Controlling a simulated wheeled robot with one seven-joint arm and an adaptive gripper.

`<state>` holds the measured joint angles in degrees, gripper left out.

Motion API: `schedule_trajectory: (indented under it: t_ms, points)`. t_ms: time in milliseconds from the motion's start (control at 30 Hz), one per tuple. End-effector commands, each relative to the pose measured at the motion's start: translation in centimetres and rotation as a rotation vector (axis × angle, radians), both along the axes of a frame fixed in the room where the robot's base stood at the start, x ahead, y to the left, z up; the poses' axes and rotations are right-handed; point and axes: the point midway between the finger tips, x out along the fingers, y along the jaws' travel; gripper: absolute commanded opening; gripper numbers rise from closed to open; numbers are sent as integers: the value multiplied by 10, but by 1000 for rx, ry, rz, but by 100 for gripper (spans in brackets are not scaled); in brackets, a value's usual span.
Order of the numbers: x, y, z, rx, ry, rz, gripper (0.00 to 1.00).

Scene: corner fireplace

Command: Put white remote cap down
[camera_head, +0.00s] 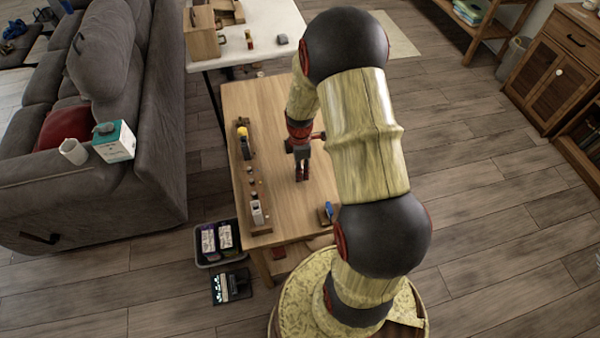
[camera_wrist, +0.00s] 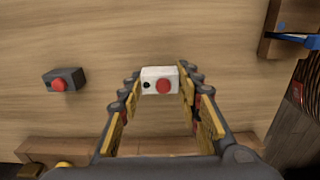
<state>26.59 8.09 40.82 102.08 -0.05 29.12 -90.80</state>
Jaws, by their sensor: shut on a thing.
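The white remote cap (camera_wrist: 160,80), a small white block with a red button and a dark dot, sits between my fingertips in the wrist view. My gripper (camera_wrist: 158,88) is shut on it, one finger at each side. In the head view my gripper (camera_head: 302,177) points down over the wooden workbench (camera_head: 266,105); the cap cannot be made out there. The bench top also fills much of the wrist view (camera_wrist: 120,30). I cannot tell whether the cap touches the wood.
A dark grey block with a red button (camera_wrist: 64,80) lies left of the cap. A wooden ledge with several small items runs along the bench's left side. A blue-handled tool (camera_head: 327,211) is at the near right corner. Bare wood shows around my gripper.

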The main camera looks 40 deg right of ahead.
Motion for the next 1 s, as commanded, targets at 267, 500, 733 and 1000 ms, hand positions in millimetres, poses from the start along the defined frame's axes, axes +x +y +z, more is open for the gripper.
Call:
schedule_trajectory:
  t_ms: [267, 500, 733, 1000]
  points:
    - [0, -1, -13, -1, -2, -1, 17]
    - [0, -1, -16, -1, -2, -1, 36]
    - [0, 0, -15, -1, -2, -1, 49]
    - [0, -1, -15, -1, -2, -1, 52]
